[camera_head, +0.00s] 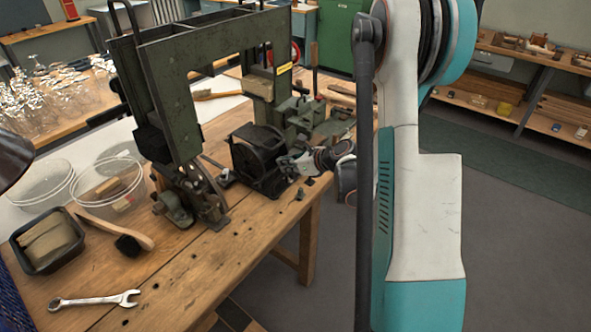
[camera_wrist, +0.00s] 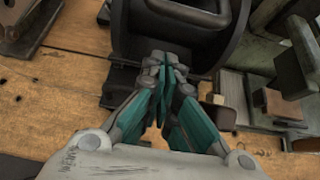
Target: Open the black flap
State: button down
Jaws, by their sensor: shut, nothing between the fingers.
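A black machine unit (camera_head: 258,155) with a rounded housing stands on the wooden bench, under the dark green frame. The black flap is not clearly distinct from this housing in the head view. In the wrist view the dark curved housing (camera_wrist: 222,50) fills the top middle, with a grey face inside its rim. My gripper (camera_head: 284,163) is at the right side of the black unit. In the wrist view my gripper (camera_wrist: 168,62) has its fingers together, with nothing between them. The tips overlap the lower part of the housing; I cannot tell whether they touch it.
The green metal frame (camera_head: 165,75) rises over the left and back of the unit. A green vise-like machine (camera_head: 298,118) stands close behind. A wrench (camera_head: 95,300), a brush (camera_head: 128,243), a black tray (camera_head: 22,240) and clear tubs lie left. Open floor lies right of the bench.

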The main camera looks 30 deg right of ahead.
jog(key=r, duration=0.3)
jog(key=shift+w+a+r, duration=0.15)
jog(key=shift+a+r, duration=0.05)
dwell(0.3)
